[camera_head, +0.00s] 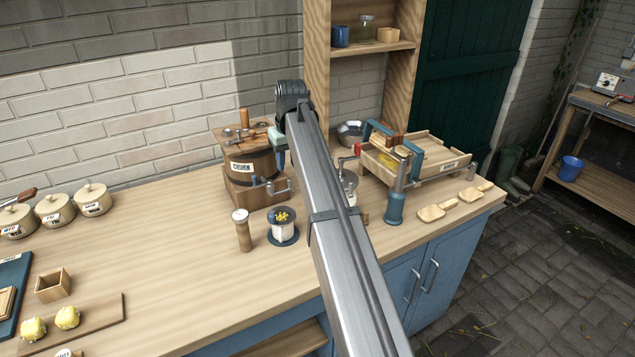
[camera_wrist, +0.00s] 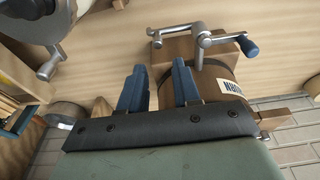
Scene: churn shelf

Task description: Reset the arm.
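My arm (camera_head: 335,235) reaches from the bottom of the head view up over the counter, with its dark wrist joint beside the churn. My gripper (camera_wrist: 158,75) shows in the wrist view as two blue fingers standing apart, with nothing seen held between them. In the head view the gripper is mostly hidden by the arm, and only part of the pale green hand (camera_head: 278,138) shows. The wooden churn (camera_head: 250,167) stands just left of the hand. In the wrist view the churn (camera_wrist: 218,85) is behind the fingers, with its metal crank (camera_wrist: 210,40) beyond them.
A wooden tray (camera_head: 440,166), a blue-based press (camera_head: 396,200) and a metal pot (camera_head: 350,132) are right of my arm. A cup of yellow bits (camera_head: 283,225) and a wooden shaker (camera_head: 242,232) stand left. A shelf (camera_head: 372,47) rises behind.

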